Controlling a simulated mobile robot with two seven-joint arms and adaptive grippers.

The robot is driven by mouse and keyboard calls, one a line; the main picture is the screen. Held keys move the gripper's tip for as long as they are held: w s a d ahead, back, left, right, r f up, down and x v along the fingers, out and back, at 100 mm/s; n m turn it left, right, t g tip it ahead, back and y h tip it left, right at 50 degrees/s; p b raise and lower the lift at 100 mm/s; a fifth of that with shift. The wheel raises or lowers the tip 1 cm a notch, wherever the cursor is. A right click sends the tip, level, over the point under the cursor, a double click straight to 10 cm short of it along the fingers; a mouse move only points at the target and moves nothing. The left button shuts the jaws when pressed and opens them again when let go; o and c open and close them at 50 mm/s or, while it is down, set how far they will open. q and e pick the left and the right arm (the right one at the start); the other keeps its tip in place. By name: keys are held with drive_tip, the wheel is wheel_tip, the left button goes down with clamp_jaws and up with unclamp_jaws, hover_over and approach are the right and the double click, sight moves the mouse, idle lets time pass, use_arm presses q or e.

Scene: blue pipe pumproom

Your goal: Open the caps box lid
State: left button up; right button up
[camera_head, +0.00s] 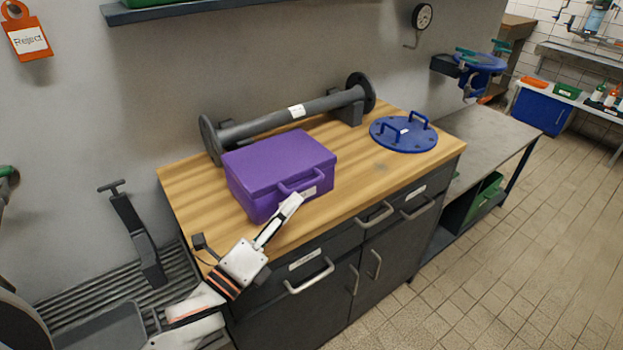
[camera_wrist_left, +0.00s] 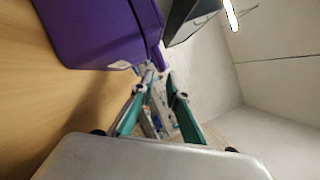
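The purple caps box (camera_head: 270,165) stands on the wooden worktop with its lid down. A purple handle (camera_head: 301,181) is on its front side, beside a small white label. My left gripper (camera_head: 292,203) is just in front of the box's front side, below the handle. In the left wrist view, its two teal-edged fingers (camera_wrist_left: 161,78) stand apart with a gap between them and nothing seen held. The box (camera_wrist_left: 100,28) fills the upper left there, close beyond the fingertips. Whether a fingertip touches the box or handle I cannot tell. My right gripper is not in view.
A grey flanged pipe (camera_head: 285,118) lies behind the box. A blue round flange cover (camera_head: 404,133) with handles lies at the right of the worktop (camera_head: 370,180). Grey drawers and doors with bar handles (camera_head: 310,276) are below. Bare wood lies right of the box.

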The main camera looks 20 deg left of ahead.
sight(308, 183)
use_arm(q)
drive_tip(key=x, duration=0.6)
drive_tip(key=shift+w+d+r+p, duration=0.15)
drive_tip(key=shift+w+d+p, duration=0.05)
drive_tip(key=shift+w+p, duration=0.1)
clamp_jaws()
